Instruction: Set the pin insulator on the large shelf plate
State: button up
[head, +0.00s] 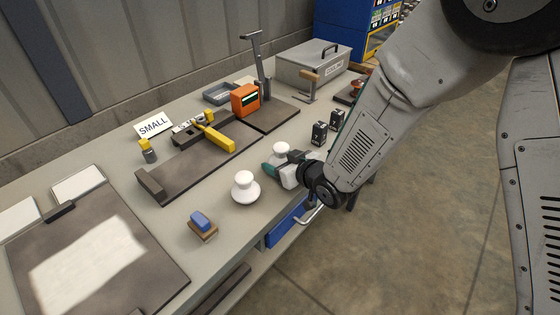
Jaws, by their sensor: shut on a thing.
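My gripper (279,168) is over the front edge of the bench, shut on a white insulator (280,149) whose top shows just behind the jaws. Its lower part is hidden, so I cannot tell whether it is clear of the bench. A second white insulator (244,188), with a round head and wide skirt, stands upright on the bench to the left of my gripper. I cannot tell for sure which one is the pin type. A large dark plate (150,284) lies at the lower left, with a pale patch on it and no insulator.
A smaller dark plate (180,185) beside a "SMALL" card (154,125) carries a yellow-handled tool (220,141). A blue-topped block (202,222) lies between the second insulator and the large plate. An orange device (245,99) and a grey toolbox (312,65) stand farther back.

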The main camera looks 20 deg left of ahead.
jog(key=shift+f, duration=0.1)
jog(key=shift+f, duration=0.1)
jog(key=o, duration=1.2)
jog(key=shift+o, duration=0.2)
jog(key=shift+s, duration=0.1)
jog(key=v, duration=0.7)
jog(key=shift+s+d+r, duration=0.1)
jog(key=shift+s+r, duration=0.15)
jog(key=shift+r, duration=0.1)
